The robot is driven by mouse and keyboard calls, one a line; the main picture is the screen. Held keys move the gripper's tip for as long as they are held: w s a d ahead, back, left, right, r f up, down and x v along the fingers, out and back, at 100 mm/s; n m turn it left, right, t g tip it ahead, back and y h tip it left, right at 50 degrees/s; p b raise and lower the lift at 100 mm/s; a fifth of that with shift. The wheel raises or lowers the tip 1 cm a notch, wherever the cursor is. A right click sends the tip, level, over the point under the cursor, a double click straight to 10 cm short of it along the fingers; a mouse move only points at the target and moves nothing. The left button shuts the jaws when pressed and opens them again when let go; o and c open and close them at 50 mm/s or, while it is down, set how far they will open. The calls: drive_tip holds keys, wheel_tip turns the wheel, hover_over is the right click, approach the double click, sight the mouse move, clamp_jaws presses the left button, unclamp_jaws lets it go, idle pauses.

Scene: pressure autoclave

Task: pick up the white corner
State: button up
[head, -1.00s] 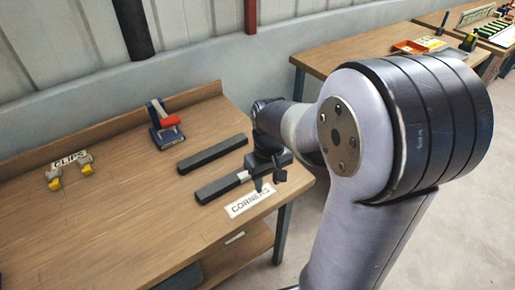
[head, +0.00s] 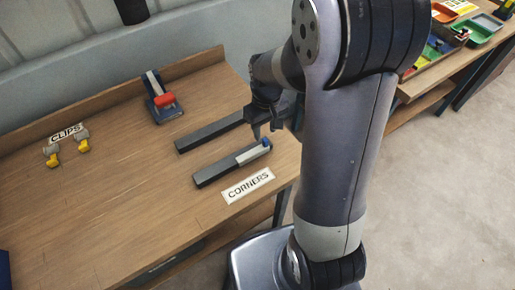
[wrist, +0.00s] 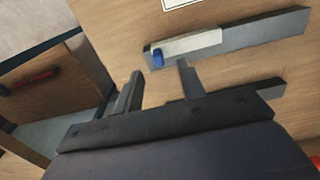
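The white corner (head: 252,155) is a white strip with a blue end (head: 266,143). It lies on the right end of the front dark rail (head: 211,175), behind the "CORNERS" label (head: 248,185). In the wrist view the white corner (wrist: 190,43) and its blue end (wrist: 157,58) show beyond my fingertips. My gripper (head: 264,131) is above the table's right end, close to the blue end and apart from the white corner. In the wrist view my gripper (wrist: 160,78) is open, with nothing between its two fingers.
A back dark rail (head: 207,131) lies parallel, its right end partly hidden by my gripper. A red-handled device (head: 163,101) stands behind. Two yellow-tipped clips (head: 83,143) lie by the "CLIPS" label (head: 66,134). The table's middle is clear.

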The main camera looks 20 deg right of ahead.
sight(265, 140)
drive_tip(key=shift+w+d+f+p, duration=0.1)
drive_tip(key=shift+f+p, duration=0.05)
drive_tip(key=shift+f, duration=1.15)
drive_tip(key=shift+w+d+f+p, duration=0.1)
drive_tip(key=shift+f+p, duration=0.05)
drive_tip(key=shift+f, duration=1.1)
clamp_jaws()
